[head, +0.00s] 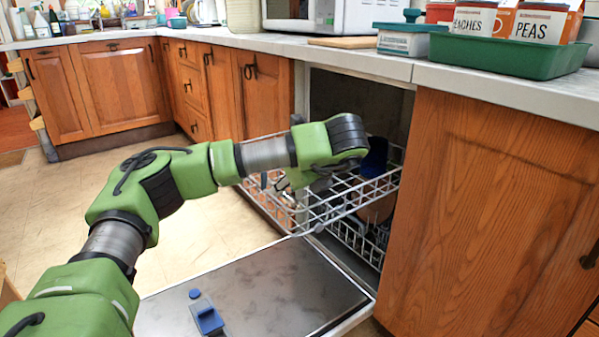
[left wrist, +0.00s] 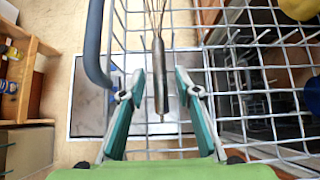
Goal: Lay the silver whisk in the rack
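The silver whisk (left wrist: 158,75) shows in the left wrist view, with its handle between my left fingers and its wires toward the top edge. My left gripper (left wrist: 157,88) is open, with a gap on each side of the handle. The white wire rack (left wrist: 240,92) lies around and behind the whisk; I cannot tell whether the whisk rests on its wires. In the head view my left arm reaches over the pulled-out upper rack (head: 325,212); the gripper is mostly hidden behind my wrist. My right gripper is not in view.
The dishwasher door (head: 270,290) is folded down below the rack. A dark blue item (head: 375,157) stands in the rack, and a yellow item (left wrist: 298,8) shows at the left wrist view's top right. Cabinets (head: 490,190) flank the opening. The floor at left is clear.

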